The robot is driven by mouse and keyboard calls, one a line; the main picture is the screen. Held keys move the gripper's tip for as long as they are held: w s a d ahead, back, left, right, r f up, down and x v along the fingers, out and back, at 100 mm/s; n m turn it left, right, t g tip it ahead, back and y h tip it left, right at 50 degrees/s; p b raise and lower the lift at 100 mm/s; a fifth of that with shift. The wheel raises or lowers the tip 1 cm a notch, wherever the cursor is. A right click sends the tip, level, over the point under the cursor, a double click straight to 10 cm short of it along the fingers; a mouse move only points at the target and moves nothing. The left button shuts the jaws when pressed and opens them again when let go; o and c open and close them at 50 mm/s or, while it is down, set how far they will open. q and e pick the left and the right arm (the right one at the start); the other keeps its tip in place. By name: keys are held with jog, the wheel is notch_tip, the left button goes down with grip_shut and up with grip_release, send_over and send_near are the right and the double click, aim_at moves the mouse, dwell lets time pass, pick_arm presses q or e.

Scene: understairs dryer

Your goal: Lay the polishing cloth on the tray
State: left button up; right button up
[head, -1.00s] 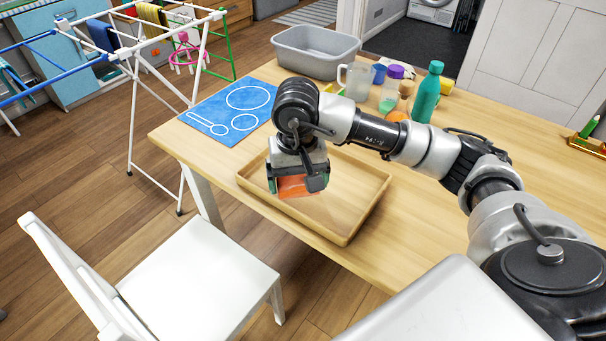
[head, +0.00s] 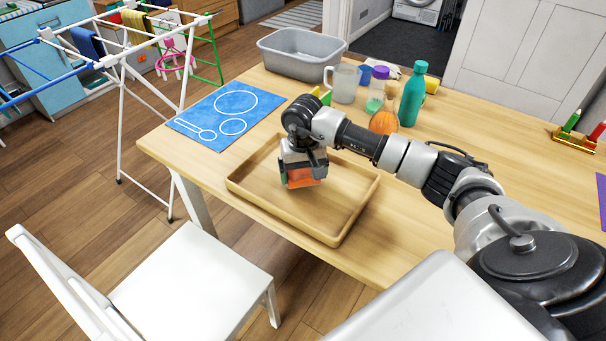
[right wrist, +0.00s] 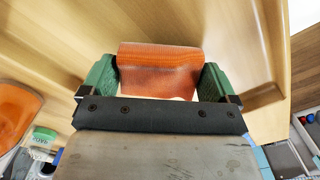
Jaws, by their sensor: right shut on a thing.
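The polishing cloth (head: 303,176) is a small orange folded piece. My right gripper (head: 302,179) is shut on it, over the inside of the wooden tray (head: 335,239). In the right wrist view the orange cloth (right wrist: 160,68) sits between the two green fingers of the gripper (right wrist: 158,80), with the tray's wooden floor (right wrist: 225,40) behind it. I cannot tell whether the cloth touches the tray floor. The tray lies on the table near its front edge. My left gripper is not in view.
A blue place mat (head: 228,115) lies left of the tray. A grey basin (head: 300,58), clear jug (head: 344,82), teal bottle (head: 413,95) and orange-bottomed flask (head: 383,120) stand behind it. A white chair (head: 190,283) is in front. The table right of the arm is mostly clear.

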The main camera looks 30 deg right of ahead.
aim_at(303, 171)
jog(key=shift+f, duration=0.6)
jog(key=shift+f, duration=0.15)
jog(key=o, duration=0.5)
jog(key=shift+o, duration=0.2)
notch_tip(303, 171, up, 12)
jog(key=shift+r, duration=0.2)
